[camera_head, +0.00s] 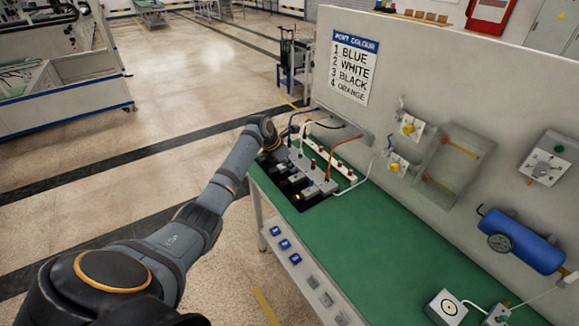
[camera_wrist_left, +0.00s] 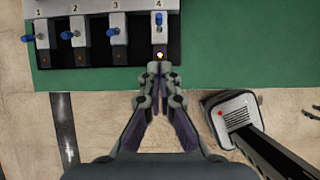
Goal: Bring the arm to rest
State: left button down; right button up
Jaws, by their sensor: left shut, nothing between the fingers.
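My left arm (camera_head: 215,205) reaches out from the lower left to the far left end of the green bench (camera_head: 385,255). Its gripper is mostly hidden behind the wrist in the head view. In the left wrist view the left gripper (camera_wrist_left: 159,70) is shut and empty, its fingertips just below station 4 of a row of numbered units. Unit 4 (camera_wrist_left: 159,28) has its blue lever upright and a lit orange lamp below it. I cannot tell whether the fingertips touch anything. My right gripper is not in view.
A white panel with a port colour sign (camera_head: 354,67) stands behind the bench. Coloured cables and a white strip (camera_head: 330,160) lie beside the units. A blue cylinder (camera_head: 522,240) is mounted at right. The bench's middle and the floor left of it are clear.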

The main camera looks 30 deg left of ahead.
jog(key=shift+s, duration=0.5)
